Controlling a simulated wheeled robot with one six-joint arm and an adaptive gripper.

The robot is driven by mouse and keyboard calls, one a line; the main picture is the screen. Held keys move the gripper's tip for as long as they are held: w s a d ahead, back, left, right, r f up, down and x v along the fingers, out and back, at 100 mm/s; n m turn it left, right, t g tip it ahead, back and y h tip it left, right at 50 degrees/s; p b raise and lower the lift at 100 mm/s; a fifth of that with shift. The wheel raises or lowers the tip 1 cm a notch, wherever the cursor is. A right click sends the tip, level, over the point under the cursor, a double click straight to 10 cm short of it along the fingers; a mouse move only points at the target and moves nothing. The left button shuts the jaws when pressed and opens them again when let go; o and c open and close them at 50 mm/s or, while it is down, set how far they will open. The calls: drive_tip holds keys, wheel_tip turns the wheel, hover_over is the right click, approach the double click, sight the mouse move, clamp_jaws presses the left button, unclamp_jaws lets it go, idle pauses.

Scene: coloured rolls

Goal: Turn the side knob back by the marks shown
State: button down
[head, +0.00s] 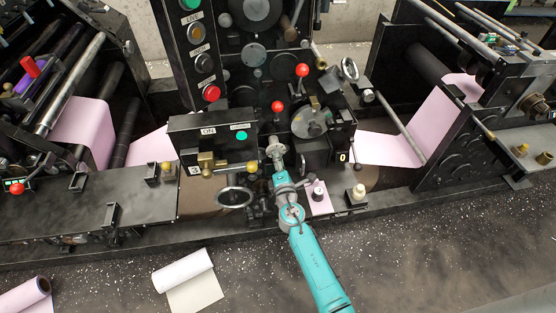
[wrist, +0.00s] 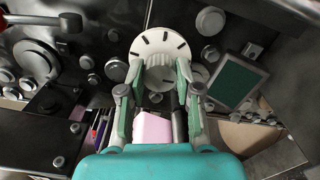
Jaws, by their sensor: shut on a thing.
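The side knob (wrist: 160,77) is a grey ridged knob in front of a pale round dial (wrist: 160,42) with black marks around its rim. It shows in the middle of the wrist view. My gripper (wrist: 160,84) is shut on the knob, with one finger on each side. In the head view my gripper (head: 277,158) reaches up to the front of the machine, beside the black box with the green light. The knob is small there and partly hidden by my gripper. I cannot read any numbers at the marks.
A dark green screen (wrist: 238,82) stands close right of my gripper. A handwheel (head: 235,197), a brass fitting (head: 207,163) and red-ball levers (head: 277,106) are near my arm. Pink web rolls (head: 85,130) flank the machine. A loose roll (head: 183,270) lies on the speckled floor.

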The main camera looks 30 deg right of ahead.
drive_tip(key=m, duration=0.4)
drive_tip(key=shift+m, duration=0.3)
idle(0.3)
drive_tip(key=c, duration=0.8)
unclamp_jaws()
drive_tip(key=v, duration=1.2)
drive_tip(key=shift+d, duration=0.1)
